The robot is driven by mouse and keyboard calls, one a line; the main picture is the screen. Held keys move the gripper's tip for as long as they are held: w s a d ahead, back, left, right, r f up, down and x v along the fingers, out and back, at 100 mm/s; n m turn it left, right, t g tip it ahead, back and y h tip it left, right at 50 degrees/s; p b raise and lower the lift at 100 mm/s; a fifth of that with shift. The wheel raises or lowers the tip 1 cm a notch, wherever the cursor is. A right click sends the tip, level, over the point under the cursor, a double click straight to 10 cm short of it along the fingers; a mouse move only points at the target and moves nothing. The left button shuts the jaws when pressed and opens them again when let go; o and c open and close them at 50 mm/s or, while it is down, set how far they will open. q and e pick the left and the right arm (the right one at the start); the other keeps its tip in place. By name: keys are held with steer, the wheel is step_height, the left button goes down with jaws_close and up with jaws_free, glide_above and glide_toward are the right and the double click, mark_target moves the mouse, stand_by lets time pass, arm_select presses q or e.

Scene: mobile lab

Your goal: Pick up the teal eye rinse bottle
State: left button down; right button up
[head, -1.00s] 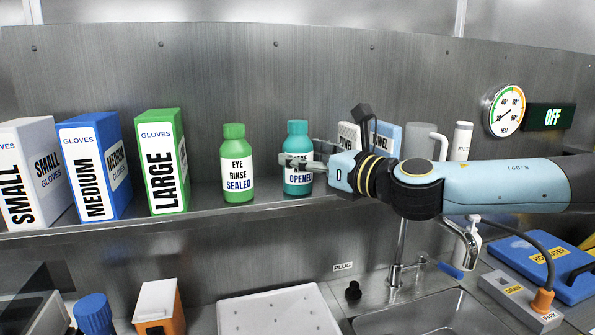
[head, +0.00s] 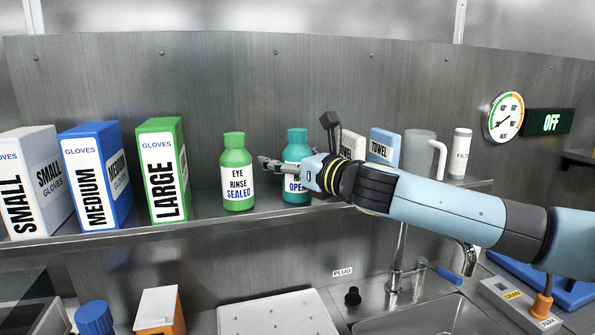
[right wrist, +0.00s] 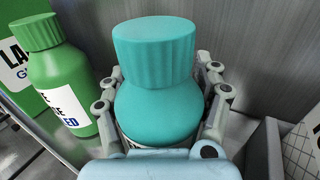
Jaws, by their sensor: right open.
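The teal eye rinse bottle (head: 297,145) stands upright on the metal shelf, its label partly hidden by my right gripper in the head view. My right gripper (head: 272,163) is open at the bottle. In the right wrist view the teal bottle (right wrist: 155,85) fills the middle, and the open fingers of the gripper (right wrist: 158,90) lie on both sides of its body. Whether they touch it I cannot tell. My left gripper is not in view.
A green eye rinse bottle (head: 237,165) labelled SEALED stands close to the left. Glove boxes, the nearest the green LARGE one (head: 162,170), are farther left. Towel boxes (head: 384,147) and a grey mug (head: 418,152) stand to the right. The shelf edge (head: 120,236) runs in front.

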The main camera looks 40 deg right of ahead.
jaws_close()
stand_by(0.9)
